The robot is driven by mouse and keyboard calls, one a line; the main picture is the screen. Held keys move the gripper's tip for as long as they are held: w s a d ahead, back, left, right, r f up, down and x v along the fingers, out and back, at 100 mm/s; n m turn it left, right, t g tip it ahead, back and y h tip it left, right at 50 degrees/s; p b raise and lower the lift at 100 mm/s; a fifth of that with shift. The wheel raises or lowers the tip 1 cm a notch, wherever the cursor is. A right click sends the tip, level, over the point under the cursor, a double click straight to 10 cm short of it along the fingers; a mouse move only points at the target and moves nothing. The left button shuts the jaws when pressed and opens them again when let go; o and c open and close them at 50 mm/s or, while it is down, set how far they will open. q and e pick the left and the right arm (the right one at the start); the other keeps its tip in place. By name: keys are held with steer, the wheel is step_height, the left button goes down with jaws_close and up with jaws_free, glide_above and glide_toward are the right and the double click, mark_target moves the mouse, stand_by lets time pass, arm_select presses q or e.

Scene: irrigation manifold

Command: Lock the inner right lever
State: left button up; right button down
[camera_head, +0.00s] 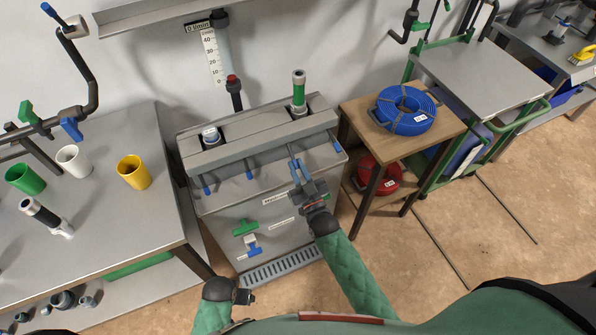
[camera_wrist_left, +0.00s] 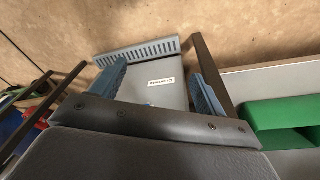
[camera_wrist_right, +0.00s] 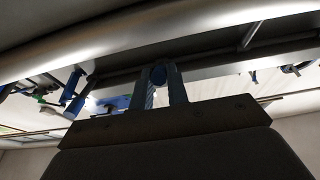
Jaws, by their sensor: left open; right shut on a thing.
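The manifold (camera_head: 262,143) is a grey cabinet top with several blue-tipped levers along its front edge. The inner right lever (camera_head: 292,152) is the second from the right; its tip is largely hidden by my right gripper (camera_head: 300,172). In the right wrist view the right gripper (camera_wrist_right: 161,88) is shut on the round blue end of this lever (camera_wrist_right: 158,73). The outer right lever (camera_head: 337,147) is just to the right, apart from the gripper. Two other levers, inner left (camera_head: 250,175) and outer left (camera_head: 206,190), hang to the left. My left gripper (camera_wrist_left: 158,88) is open and empty, low before the cabinet.
A table with white (camera_head: 73,159), yellow (camera_head: 134,173) and green cups (camera_head: 26,179) stands at the left. A wooden stand with a blue hose coil (camera_head: 405,110) stands close on the right. A green-handled valve (camera_head: 244,228) is on the cabinet front, above a floor grate (camera_head: 281,268).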

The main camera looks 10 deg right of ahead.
steer(key=w+f+t+b, duration=0.1)
steer(key=b, duration=0.4)
steer(key=shift+a+f+t+y, duration=0.1)
steer(key=shift+f+t+y, duration=0.1)
steer(key=shift+t+y, duration=0.15)
arm_select(q)
step_height(320, 180, up, 17)
steer(key=s+d, duration=0.1)
steer(key=shift+s+r+h, duration=0.15)
steer(key=shift+h, duration=0.25)
steer(key=shift+d, duration=0.1)
arm_select(e)
steer(key=c, duration=1.4)
jaws_free()
arm_select(q)
steer(key=shift+t, duration=0.3)
arm_select(e)
steer(key=shift+o, duration=0.2)
